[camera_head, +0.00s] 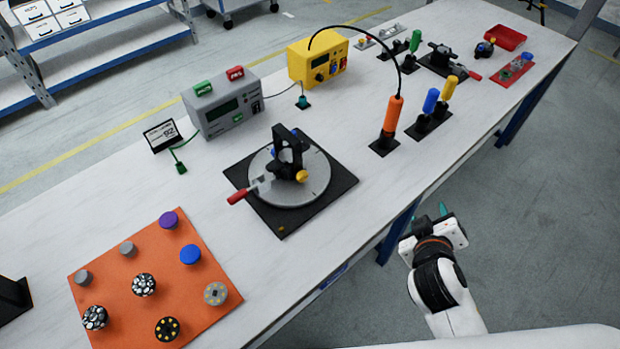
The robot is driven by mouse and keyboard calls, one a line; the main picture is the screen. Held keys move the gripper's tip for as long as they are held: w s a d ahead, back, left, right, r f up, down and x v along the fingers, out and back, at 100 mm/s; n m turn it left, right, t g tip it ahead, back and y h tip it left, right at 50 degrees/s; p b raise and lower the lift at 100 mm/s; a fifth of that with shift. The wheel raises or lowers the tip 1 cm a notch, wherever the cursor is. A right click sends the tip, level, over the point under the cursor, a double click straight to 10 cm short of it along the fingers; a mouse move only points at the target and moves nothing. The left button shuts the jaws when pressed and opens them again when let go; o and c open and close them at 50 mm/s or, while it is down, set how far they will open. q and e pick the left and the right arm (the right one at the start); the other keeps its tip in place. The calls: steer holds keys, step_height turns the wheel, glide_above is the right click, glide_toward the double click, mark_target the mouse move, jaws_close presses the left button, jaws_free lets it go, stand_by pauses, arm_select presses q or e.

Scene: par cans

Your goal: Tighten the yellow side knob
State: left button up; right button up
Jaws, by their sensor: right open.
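The yellow side knob (302,176) is on the near right side of a black upright yoke (288,150). The yoke stands on a round grey turntable (318,178) set on a black square base (345,180). A blue part shows behind the yoke, and a red-tipped lever (240,196) sticks out to the left. My right gripper (433,213) is off the table's front edge, to the right of and apart from the knob. It is open and empty, with green fingertips partly visible. My left gripper is not in view.
An orange board (200,318) with several round pucks lies at the front left. A grey meter (222,106) and a yellow box (318,62) stand behind. Orange, blue and yellow handled tools (393,118) stand upright to the right. White tabletop between is clear.

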mark_target(304, 178)
steer(key=w+a+r+n+t+y, duration=0.3)
steer(key=w+a+r+n+t, duration=0.2)
steer(key=w+r+n+t, duration=0.4)
steer(key=s+a+r+n+y, duration=0.1)
steer(key=a+r+n+y, duration=0.1)
steer(key=a+n+y, duration=0.9)
step_height(304, 178, down, 15)
steer(key=w+n+g, duration=0.1)
steer(key=n+g, duration=0.9)
steer(key=n, duration=0.7)
steer(key=x, duration=1.1)
steer(key=shift+w, duration=0.2)
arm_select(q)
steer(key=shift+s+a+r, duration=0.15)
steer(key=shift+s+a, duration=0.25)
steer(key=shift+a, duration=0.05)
